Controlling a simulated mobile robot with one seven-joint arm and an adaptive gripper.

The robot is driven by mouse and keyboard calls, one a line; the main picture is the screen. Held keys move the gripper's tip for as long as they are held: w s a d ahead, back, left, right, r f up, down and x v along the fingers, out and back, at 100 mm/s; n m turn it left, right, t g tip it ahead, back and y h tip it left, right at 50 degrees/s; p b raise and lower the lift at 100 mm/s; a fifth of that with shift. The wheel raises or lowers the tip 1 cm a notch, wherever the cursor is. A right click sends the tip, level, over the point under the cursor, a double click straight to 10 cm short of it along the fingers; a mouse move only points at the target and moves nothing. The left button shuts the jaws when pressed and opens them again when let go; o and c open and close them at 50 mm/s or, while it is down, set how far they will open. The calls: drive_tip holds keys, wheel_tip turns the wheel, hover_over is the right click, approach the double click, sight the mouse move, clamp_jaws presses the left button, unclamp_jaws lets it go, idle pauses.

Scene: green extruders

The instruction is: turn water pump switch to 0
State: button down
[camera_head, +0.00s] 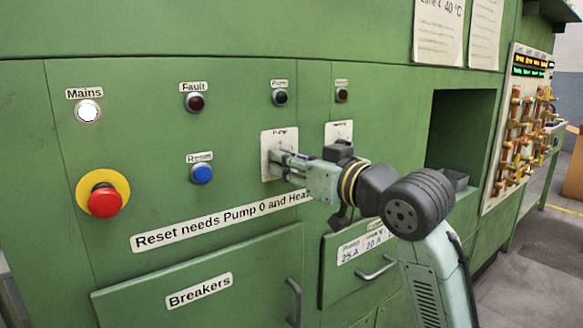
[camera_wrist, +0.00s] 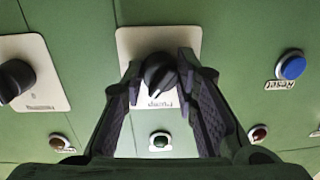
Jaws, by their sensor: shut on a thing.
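The pump switch is a black rotary knob (camera_wrist: 159,72) on a white plate (camera_wrist: 125,43) labelled Pump, which shows inverted in the wrist view. In the head view the plate (camera_head: 279,138) is on the green panel, and its knob is hidden behind my gripper. My gripper (camera_head: 279,165) reaches the plate from the right. In the wrist view its two dark ridged fingers (camera_wrist: 160,66) stand on either side of the knob and are shut on it. The knob's pointer looks slightly tilted; I cannot read which mark it is at.
The heating switch (camera_wrist: 17,80) is beside the pump switch. A blue reset button (camera_head: 201,173) and a red emergency stop (camera_head: 105,202) are to the left. The lit Mains lamp (camera_head: 88,111) is above. Handles (camera_head: 294,300) stick out below. An open recess (camera_head: 459,130) is at right.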

drive_tip(key=n+b, duration=0.2)
drive_tip(key=n, duration=0.4)
drive_tip(key=shift+n, duration=0.4)
idle(0.4)
drive_tip(key=c, duration=1.3)
unclamp_jaws()
drive_tip(key=v, duration=1.2)
drive_tip(key=shift+s+a+r, duration=0.1)
drive_tip(key=shift+a+r, duration=0.05)
drive_tip(key=shift+r, duration=0.05)
